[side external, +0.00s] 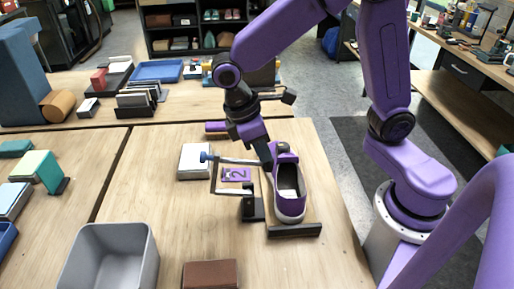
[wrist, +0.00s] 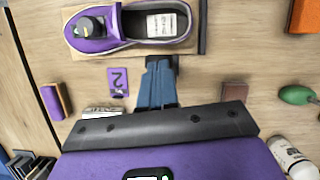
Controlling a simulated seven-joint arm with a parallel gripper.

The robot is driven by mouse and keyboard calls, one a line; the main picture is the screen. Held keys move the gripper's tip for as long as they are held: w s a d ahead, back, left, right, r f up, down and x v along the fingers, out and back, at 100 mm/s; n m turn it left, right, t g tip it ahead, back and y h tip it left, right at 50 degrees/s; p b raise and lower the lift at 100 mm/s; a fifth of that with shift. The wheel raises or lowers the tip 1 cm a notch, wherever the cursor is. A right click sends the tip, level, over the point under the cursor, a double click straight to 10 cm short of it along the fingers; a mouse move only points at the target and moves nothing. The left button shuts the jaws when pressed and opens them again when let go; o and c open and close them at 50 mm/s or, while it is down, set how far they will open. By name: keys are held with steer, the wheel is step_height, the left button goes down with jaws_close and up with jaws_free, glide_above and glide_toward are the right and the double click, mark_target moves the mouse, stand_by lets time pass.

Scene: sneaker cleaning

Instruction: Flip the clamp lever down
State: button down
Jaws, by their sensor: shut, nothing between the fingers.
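The purple and white sneaker (side external: 289,190) stands on a wooden board with a black end strip; it also shows at the top of the wrist view (wrist: 130,27). The clamp (side external: 250,208) has a black base beside the sneaker's left side and grey metal bars reaching left. A blue tip (side external: 205,157) is at the upper bar's left end. My gripper (side external: 267,164) is shut and empty, pointing down between the upper bar's right end and the sneaker. I cannot tell if it touches the bar. In the wrist view, my blue fingers (wrist: 158,66) hide most of the clamp.
A purple card marked 2 (side external: 236,174) lies left of the sneaker, with a white block (side external: 194,161) farther left. A grey bin (side external: 110,258) and a brown block (side external: 210,274) stand at the front. A white bottle (wrist: 292,157) shows in the wrist view.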

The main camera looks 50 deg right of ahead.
steer(key=shift+s+d, duration=0.1)
steer(key=shift+d, duration=0.05)
steer(key=shift+s+d+f+t+y, duration=0.3)
steer(key=shift+s+d+t+y, duration=0.2)
steer(key=shift+s+d+t, duration=0.15)
steer(key=s+d+f+t+y, duration=0.1)
steer(key=s+d+f, duration=0.4)
steer(key=f, duration=0.1)
steer(key=shift+s+d+f, duration=0.15)
steer(key=shift+f, duration=0.2)
steer(key=shift+r, duration=0.1)
stand_by(0.5)
steer(key=s+d+r, duration=0.2)
steer(key=r, duration=0.4)
steer(key=s+d+r, duration=0.2)
steer(key=s+r, duration=0.1)
steer(key=r, duration=0.2)
steer(key=shift+s+r, duration=0.25)
steer(key=shift+r, duration=0.15)
